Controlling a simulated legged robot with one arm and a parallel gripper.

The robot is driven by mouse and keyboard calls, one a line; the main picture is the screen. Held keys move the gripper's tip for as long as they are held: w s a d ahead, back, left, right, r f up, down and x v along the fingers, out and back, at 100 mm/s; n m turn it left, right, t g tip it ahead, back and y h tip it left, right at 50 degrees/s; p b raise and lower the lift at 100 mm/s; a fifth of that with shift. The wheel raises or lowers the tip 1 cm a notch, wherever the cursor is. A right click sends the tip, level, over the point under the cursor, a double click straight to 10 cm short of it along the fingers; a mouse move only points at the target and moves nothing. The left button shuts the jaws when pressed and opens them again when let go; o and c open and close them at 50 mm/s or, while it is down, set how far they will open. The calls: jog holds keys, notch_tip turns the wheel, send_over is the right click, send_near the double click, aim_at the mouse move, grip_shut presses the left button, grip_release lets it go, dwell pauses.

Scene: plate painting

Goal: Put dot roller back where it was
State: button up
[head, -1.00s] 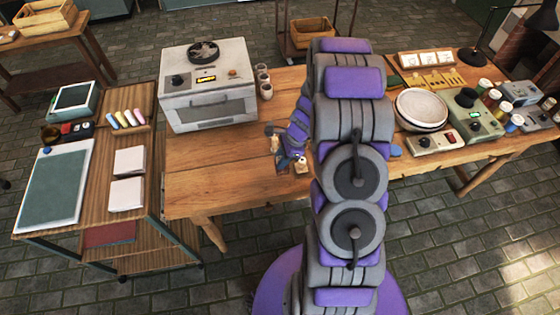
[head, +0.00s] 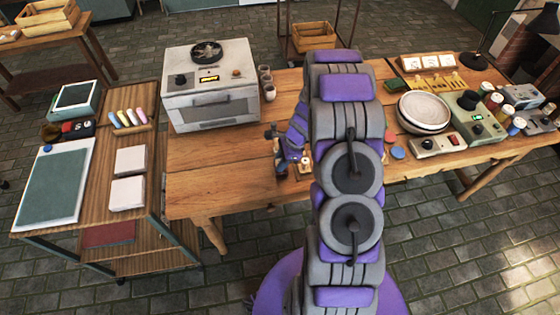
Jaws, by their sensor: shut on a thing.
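My gripper (head: 283,158) is low over the middle of the wooden table, left of my arm, with its fingers pointing down. It is small and partly hidden in this view. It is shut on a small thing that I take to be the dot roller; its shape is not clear. A small pale piece (head: 304,161) shows right beside the gripper. My arm hides the table's middle.
A white kiln-like box (head: 211,90) stands at the table's left, with small cups (head: 267,82) beside it. Red and blue discs (head: 398,152) lie near my arm. The front left tabletop is clear.

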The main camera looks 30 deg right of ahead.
jog(key=shift+s+d+f, duration=0.25)
jog(key=shift+f, duration=0.1)
jog(key=shift+s+f, duration=0.15)
jog(key=shift+s, duration=0.05)
jog(key=o, duration=0.8)
jog(key=shift+s+d, duration=0.1)
jog(key=shift+o, duration=0.2)
jog(key=w+a+r+p+v, duration=0.1)
jog(key=p+v, duration=0.2)
jog(key=v, duration=1)
jog(key=s+a+r+n+g, duration=0.1)
jog(key=s+a+r+n, duration=0.4)
jog(key=r, duration=0.4)
jog(key=s+a+r+n+g+h, duration=0.1)
jog(key=s+a+r+n, duration=0.6)
jog(key=a, duration=0.3)
jog(key=s+a+r+n+h, duration=0.1)
jog(key=s+n, duration=0.3)
jog(key=s, duration=0.5)
jog(key=s+a+r+n+g+h, duration=0.1)
jog(key=s+r+n, duration=0.3)
jog(key=s, duration=0.6)
jog(key=shift+r+n+h, duration=0.15)
jog(key=shift+n+h, duration=0.45)
